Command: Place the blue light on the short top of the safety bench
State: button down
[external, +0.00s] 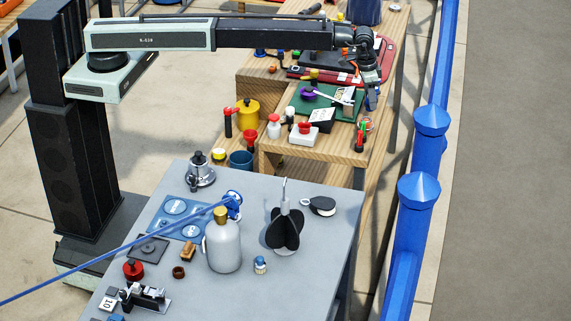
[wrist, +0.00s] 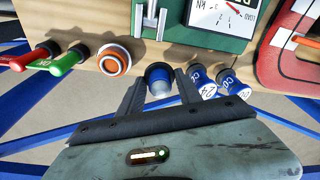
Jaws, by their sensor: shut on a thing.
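In the wrist view, a small blue light (wrist: 159,84) with a dark rim and a pale clear end sits between the two fingers of my gripper (wrist: 160,92). The fingers are shut on it. It overlaps the edge of a wooden bench top (wrist: 120,25) in this view; I cannot tell whether it touches the wood. In the external view, my gripper (external: 370,82) is over the right edge of the far wooden bench (external: 310,155). A small blue part shows under it, and the arm hides most of the hold.
In the wrist view, two blue-banded cylinders (wrist: 220,82) stand close right of my gripper. An orange ring (wrist: 113,60), green flare (wrist: 68,58) and red flare (wrist: 30,57) lie left. A blue rail (external: 420,170) runs right of the bench. A crowded grey table (external: 330,225) stands in front.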

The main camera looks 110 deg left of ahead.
aim_at(365, 104)
notch_tip(365, 104, down, 4)
jog(key=b, duration=0.3)
jog(key=shift+r, duration=0.4)
jog(key=shift+f, duration=0.15)
jog(key=c, duration=1.1)
grip_release()
notch_tip(365, 104, up, 12)
jog(key=s+p, duration=0.2)
jog(key=p, duration=1.1)
jog(key=s+d+m, duration=0.1)
jog(key=s+d, duration=0.5)
jog(key=s, duration=0.5)
jog(key=s+d+m+g, duration=0.1)
jog(key=s+d, duration=0.5)
jog(key=s, duration=0.6)
jog(key=s+d+m, duration=0.2)
jog(key=s+d, duration=0.4)
jog(key=s, duration=0.5)
jog(key=shift+s+d+g+h+b, duration=0.3)
jog(key=shift+s+h+b, duration=0.05)
jog(key=shift+h, duration=0.05)
